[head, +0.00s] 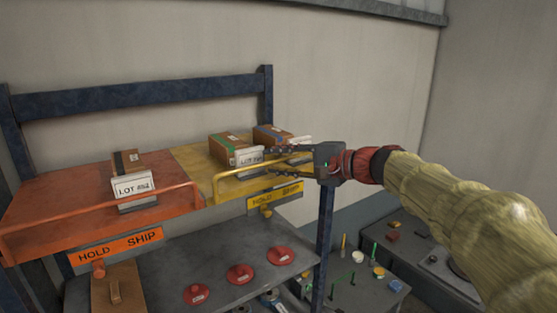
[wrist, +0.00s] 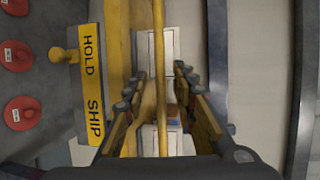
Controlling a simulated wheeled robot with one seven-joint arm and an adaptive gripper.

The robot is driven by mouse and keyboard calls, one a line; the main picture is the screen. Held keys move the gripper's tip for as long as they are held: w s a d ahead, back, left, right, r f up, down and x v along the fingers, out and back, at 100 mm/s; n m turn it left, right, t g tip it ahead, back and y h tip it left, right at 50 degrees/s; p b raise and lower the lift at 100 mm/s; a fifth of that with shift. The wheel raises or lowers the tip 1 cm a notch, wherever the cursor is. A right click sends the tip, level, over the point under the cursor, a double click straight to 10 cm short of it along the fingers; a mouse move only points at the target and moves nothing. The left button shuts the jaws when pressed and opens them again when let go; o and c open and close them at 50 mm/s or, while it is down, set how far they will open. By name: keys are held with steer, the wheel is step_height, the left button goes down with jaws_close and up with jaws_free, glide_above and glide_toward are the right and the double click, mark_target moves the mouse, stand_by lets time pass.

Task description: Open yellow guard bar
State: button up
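The yellow guard bar (head: 235,178) runs along the front edge of the yellow shelf section (head: 196,160) in the head view. In the wrist view the bar (wrist: 159,55) runs lengthwise between my two fingers. My gripper (head: 270,160) reaches in from the right at the bar's right part. Its fingers are apart, one on each side of the bar, with gaps visible in the wrist view (wrist: 156,88). Contact with the bar is not visible. A yellow HOLD/SHIP plate (head: 275,197) with a yellow knob (head: 266,211) sits below the bar.
Two brown boxes (head: 229,143) with white lot cards stand behind the yellow bar. An orange shelf section (head: 90,195) with its own bar and one box lies left. Red discs (head: 239,273) lie on the lower grey shelf. A dark blue post (head: 323,240) stands below my gripper.

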steer(key=shift+c, duration=0.8)
jaws_close()
